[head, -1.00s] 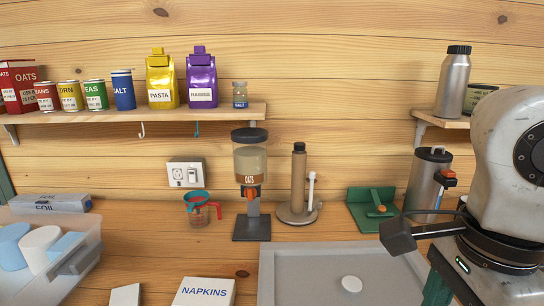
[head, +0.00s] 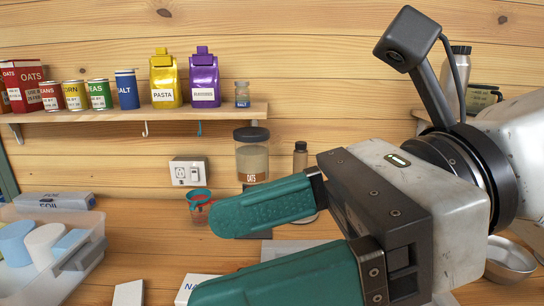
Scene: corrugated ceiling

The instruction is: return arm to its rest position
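My gripper (head: 245,250) fills the lower right of the head view, close to the camera. Its two green fingers point left and stand well apart, with nothing seen between them. My white arm and dark wrist come in from the right edge, with a small black camera on a bracket above. The gripper hides much of the counter, most of the grey tray and the lower part of the oats dispenser (head: 252,160).
A wall shelf (head: 210,113) holds cans, bags and a salt jar. On the counter are a measuring cup (head: 199,208), a foil box (head: 55,201), a clear bin (head: 85,258) with cups, and a partly hidden napkins box (head: 190,287). A metal bowl (head: 510,258) shows at right.

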